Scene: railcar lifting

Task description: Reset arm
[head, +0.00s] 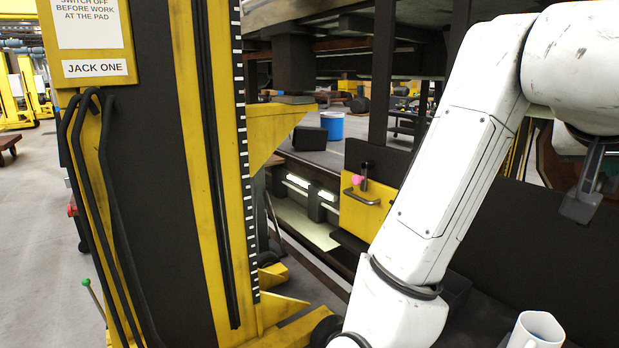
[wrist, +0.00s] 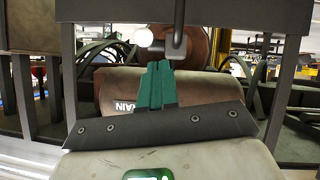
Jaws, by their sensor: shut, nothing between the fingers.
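My arm (head: 450,170) is white and rises from the bottom middle of the head view, bending at the upper right. My gripper (wrist: 157,68) shows in the wrist view as two green fingers pressed together, with nothing between them. Behind the fingers is a brown rounded tank or drum (wrist: 120,88) with partly hidden lettering. A pale round knob (wrist: 144,38) and a dark bar show just above the fingertips. I cannot tell from this view how far they are from the fingers.
A yellow and black jack column (head: 150,160) labelled JACK ONE stands close at the left. A yellow panel with a handle (head: 362,207) and pink knob is behind my arm. Open floor (head: 35,210) lies at far left.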

